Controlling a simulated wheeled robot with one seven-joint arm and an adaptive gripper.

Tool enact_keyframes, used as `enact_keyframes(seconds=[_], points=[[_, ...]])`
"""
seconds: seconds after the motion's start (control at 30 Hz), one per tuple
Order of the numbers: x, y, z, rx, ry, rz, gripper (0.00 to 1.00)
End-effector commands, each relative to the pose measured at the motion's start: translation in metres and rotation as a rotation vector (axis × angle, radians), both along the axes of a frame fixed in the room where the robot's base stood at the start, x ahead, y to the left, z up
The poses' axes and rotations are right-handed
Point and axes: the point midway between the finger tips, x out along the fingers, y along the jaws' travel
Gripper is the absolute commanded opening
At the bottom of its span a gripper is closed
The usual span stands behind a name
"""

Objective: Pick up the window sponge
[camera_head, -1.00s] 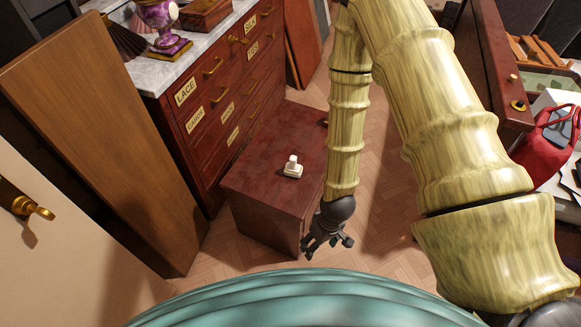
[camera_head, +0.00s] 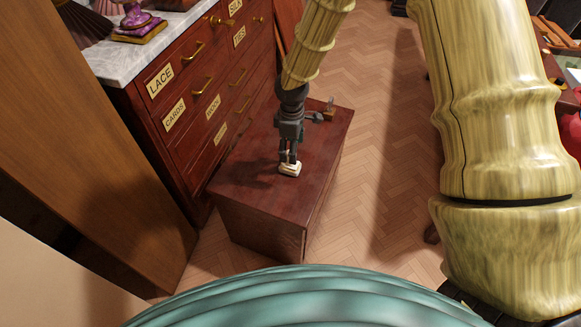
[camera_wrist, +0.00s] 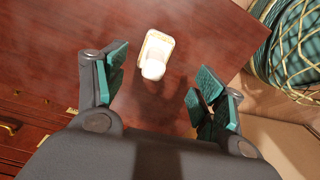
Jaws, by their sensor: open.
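The window sponge is a small white block with a raised handle. It stands on top of a low dark-red wooden chest (camera_head: 240,178). In the head view the window sponge (camera_head: 289,169) shows just below my gripper (camera_head: 289,155), which partly covers it. In the wrist view the window sponge (camera_wrist: 154,54) lies beyond and between my open fingers, nearer the left one. My gripper (camera_wrist: 158,88) is empty, its teal pads spread apart. Whether the fingertips touch the sponge I cannot tell.
A tall brown wooden panel (camera_head: 70,130) stands at left. Herringbone floor (camera_head: 375,130) lies clear to the chest's right.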

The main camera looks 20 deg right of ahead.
Motion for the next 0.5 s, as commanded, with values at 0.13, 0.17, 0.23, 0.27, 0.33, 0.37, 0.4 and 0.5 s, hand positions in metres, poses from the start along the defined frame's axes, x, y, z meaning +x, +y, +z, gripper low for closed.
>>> enact_keyframes(seconds=[0.13,0.17,0.23,0.27,0.33,0.37,0.4,0.5], points=[[-0.001,0.0,-0.023,0.0,0.002,0.0,0.7],[-0.001,0.0,-0.027,0.0,0.002,0.0,0.7],[-0.001,0.0,-0.036,-0.001,0.003,0.0,0.7],[-0.001,0.0,-0.039,-0.001,0.003,0.0,0.7],[-0.001,0.0,-0.043,0.001,0.001,0.0,0.7],[-0.001,0.001,-0.044,0.001,0.001,0.0,0.7],[0.0,0.001,-0.046,0.001,-0.001,0.001,0.7],[-0.001,0.001,-0.052,0.001,0.001,0.0,0.7]])
